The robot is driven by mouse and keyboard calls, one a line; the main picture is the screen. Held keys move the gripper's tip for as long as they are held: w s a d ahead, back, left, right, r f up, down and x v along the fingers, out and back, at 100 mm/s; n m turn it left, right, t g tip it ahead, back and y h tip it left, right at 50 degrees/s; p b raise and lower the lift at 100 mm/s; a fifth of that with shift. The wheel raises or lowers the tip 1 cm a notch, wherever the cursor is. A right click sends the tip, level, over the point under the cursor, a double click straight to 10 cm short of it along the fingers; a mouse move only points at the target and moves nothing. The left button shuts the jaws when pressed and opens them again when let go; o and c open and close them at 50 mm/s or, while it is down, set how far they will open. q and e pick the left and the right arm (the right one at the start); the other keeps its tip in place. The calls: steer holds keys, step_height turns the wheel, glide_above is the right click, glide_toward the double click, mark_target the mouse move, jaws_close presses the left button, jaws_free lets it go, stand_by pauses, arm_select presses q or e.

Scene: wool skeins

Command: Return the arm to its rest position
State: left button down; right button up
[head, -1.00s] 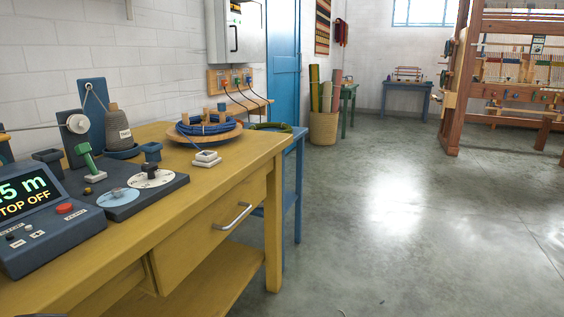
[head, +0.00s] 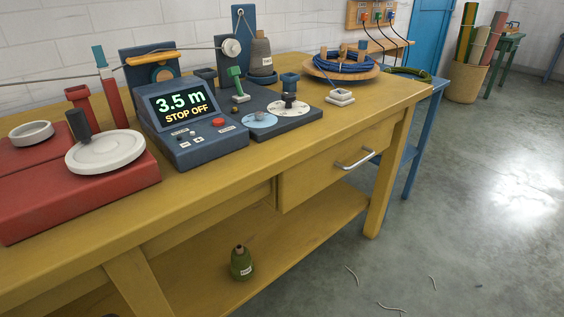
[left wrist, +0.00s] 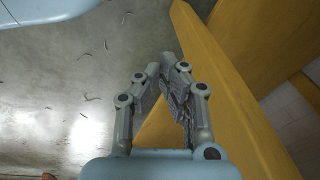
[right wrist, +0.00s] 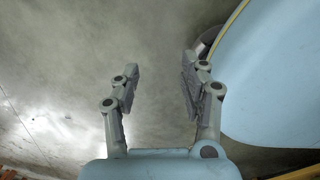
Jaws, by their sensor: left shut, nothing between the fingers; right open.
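My left gripper (left wrist: 168,85) shows in the left wrist view, with its fingers close together and nothing between them. Yellow wood, seemingly part of the workbench (left wrist: 205,60), lies beside and behind its fingers. My right gripper (right wrist: 160,85) shows in the right wrist view, with its fingers spread and only grey floor between them. Neither gripper nor arm shows in the head view.
The yellow workbench (head: 230,195) carries a red machine (head: 80,185), a display console (head: 195,125) reading "3.5 m STOP OFF", and a wooden reel of blue yarn (head: 340,65). A green bottle (head: 241,263) stands on its lower shelf. Floor (head: 480,220) at the right is mostly clear.

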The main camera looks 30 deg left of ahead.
arm_select(q)
steer(key=s+f+p, duration=0.2)
steer(key=s+f, duration=0.5)
steer(key=s, duration=0.2)
steer(key=s+a+f+g+p, duration=0.1)
steer(key=s+f, duration=0.6)
steer(key=s, duration=0.3)
steer(key=shift+s+a+f+p, duration=0.2)
steer(key=shift+s+p, duration=0.1)
steer(key=shift+p, duration=0.05)
arm_select(e)
steer(key=r, duration=0.1)
steer(key=s+a+r, duration=0.1)
steer(key=a+r, duration=0.1)
steer(key=shift+s+r, duration=0.25)
steer(key=shift+r, duration=0.05)
